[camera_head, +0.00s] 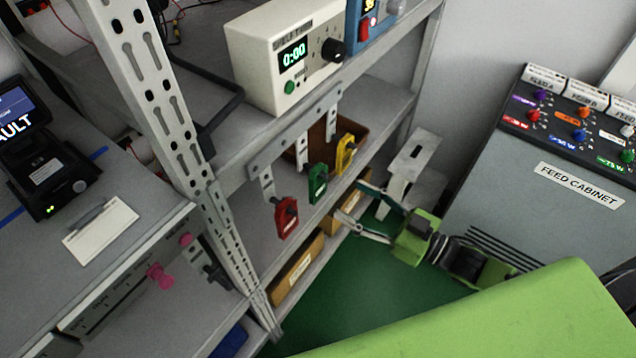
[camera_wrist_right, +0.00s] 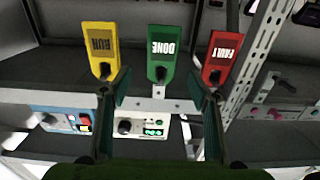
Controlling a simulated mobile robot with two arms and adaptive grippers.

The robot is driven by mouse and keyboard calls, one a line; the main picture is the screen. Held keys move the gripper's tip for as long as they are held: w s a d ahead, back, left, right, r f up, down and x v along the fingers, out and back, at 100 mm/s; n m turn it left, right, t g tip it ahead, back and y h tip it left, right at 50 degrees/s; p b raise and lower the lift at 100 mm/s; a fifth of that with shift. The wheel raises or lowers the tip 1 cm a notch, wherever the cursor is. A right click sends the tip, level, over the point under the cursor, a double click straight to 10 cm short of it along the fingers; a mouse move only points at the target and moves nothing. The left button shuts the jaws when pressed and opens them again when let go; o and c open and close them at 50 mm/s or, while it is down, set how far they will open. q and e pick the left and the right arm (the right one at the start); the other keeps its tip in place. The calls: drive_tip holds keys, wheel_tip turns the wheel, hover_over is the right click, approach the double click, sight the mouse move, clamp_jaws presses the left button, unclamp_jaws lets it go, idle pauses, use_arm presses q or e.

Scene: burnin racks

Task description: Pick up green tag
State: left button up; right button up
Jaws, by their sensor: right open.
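The green tag (camera_head: 318,184) hangs on a grey rail between the red tag (camera_head: 286,218) and the yellow tag (camera_head: 345,153). My right gripper (camera_head: 354,205) is open and empty, in front of the shelf and to the right of the tags in the head view. In the wrist view its fingers (camera_wrist_right: 160,78) spread either side of the green tag's line; contact cannot be seen. My left gripper is not in view.
The yellow tag (camera_wrist_right: 101,45) and red tag (camera_wrist_right: 221,55) hang close on both sides. A timer box (camera_head: 285,60) stands on the shelf above. A perforated rack post (camera_head: 150,90) is left of the tags. The feed cabinet (camera_head: 540,180) stands to the right.

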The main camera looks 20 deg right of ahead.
sight(320, 185)
drive_tip(key=x, duration=0.4)
drive_tip(key=p+x, duration=0.2)
drive_tip(key=x, duration=0.2)
drive_tip(key=shift+a+r, duration=0.1)
drive_tip(key=shift+a, duration=0.25)
drive_tip(key=shift+w+a, duration=0.3)
drive_tip(key=shift+w, duration=0.15)
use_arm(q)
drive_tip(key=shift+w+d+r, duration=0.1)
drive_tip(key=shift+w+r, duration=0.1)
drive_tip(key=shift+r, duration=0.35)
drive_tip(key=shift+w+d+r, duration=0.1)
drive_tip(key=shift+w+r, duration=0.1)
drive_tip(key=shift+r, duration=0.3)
use_arm(e)
drive_tip(key=c, duration=1)
